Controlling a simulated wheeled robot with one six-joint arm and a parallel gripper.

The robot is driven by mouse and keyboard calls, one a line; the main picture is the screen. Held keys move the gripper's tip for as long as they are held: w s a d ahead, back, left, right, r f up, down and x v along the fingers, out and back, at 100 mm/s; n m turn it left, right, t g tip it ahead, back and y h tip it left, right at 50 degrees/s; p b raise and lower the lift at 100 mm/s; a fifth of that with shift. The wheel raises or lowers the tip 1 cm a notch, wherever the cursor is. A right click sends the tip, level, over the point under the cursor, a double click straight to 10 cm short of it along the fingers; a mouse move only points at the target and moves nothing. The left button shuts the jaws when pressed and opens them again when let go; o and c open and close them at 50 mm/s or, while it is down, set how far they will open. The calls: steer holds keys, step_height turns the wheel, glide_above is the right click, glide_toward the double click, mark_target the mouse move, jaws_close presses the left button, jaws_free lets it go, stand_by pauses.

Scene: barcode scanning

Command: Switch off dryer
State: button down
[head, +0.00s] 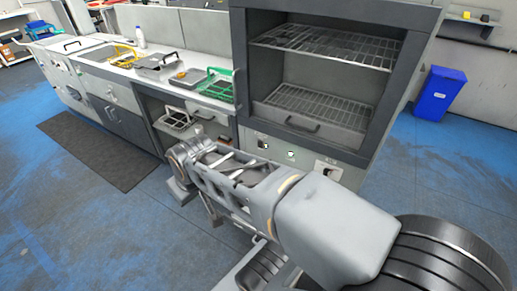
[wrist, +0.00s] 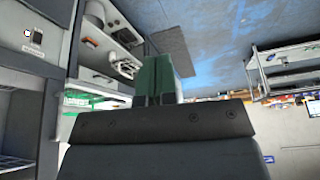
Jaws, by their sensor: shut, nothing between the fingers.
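The dryer (head: 405,60) is a tall grey cabinet with an open front and two wire shelves, at the right in the head view. Its lower panel (head: 275,150) carries a small switch (head: 263,143), a lit greenish-white indicator (head: 291,155) and a dark control on a white plate (head: 328,168). In the wrist view a dark control with a label (wrist: 36,38) shows at the upper left. My gripper (wrist: 160,82) has green fingers, shut and empty, apart from that control. My arm crosses in front of the dryer in the head view; the fingertips are hidden there.
A counter (head: 125,65) with a sink, trays and a green rack (head: 217,85) runs left from the dryer. A dark mat (head: 105,150) lies on the blue floor. A blue bin (head: 440,93) stands right.

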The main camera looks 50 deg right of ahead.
mark_target(261, 144)
steer(key=w+d+f+n+t+h+b, duration=0.15)
steer(key=w+d+f+t+b, duration=0.35)
steer(key=w, duration=0.7)
steer(key=w+d+f+n+t+h+b, duration=0.1)
steer(key=w+d+f+t+h+b, duration=0.15)
steer(key=w+d+f+b, duration=0.7)
steer(key=w+d+f+g+h, duration=0.2)
steer(key=w+d+f+h, duration=0.2)
steer(key=d+f+h, duration=0.6)
steer(key=s+d+f+g+h+b, duration=0.3)
steer(key=s+d+f+g+h, duration=0.2)
steer(key=s+d+f, duration=0.2)
steer(key=shift+d+f, duration=0.7)
steer(key=shift+d, duration=0.25)
steer(key=shift+w+d, duration=0.1)
steer(key=b+x, duration=0.1)
steer(key=x, duration=1.2)
steer(key=shift+d+r, duration=0.2)
steer(key=shift+d, duration=0.2)
